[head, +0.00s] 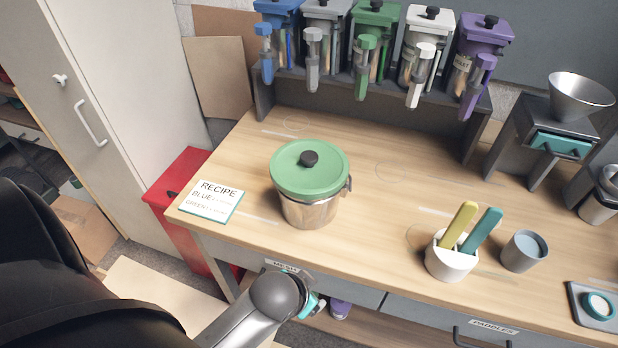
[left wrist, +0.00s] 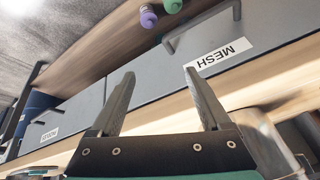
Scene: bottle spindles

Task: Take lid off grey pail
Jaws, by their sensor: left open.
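The pail (head: 309,210) is shiny grey metal and stands upright on the wooden table in the head view. A green lid (head: 320,178) with a black knob (head: 309,158) covers its top. A latch-like piece (head: 348,184) shows at the lid's right side. My left gripper (head: 313,304) is at the table's front edge, below and in front of the pail, apart from it. Its fingers are mostly hidden there. In the left wrist view my left gripper (left wrist: 162,88) is open with nothing between the fingers. My right gripper is not in view.
A recipe card (head: 212,200) lies left of the pail. A white cup (head: 451,258) with two paddles and a grey cup (head: 523,251) stand to the right. Coloured dispensers (head: 376,40) line the back. The drawer labelled MESH (left wrist: 190,75) faces the left wrist camera.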

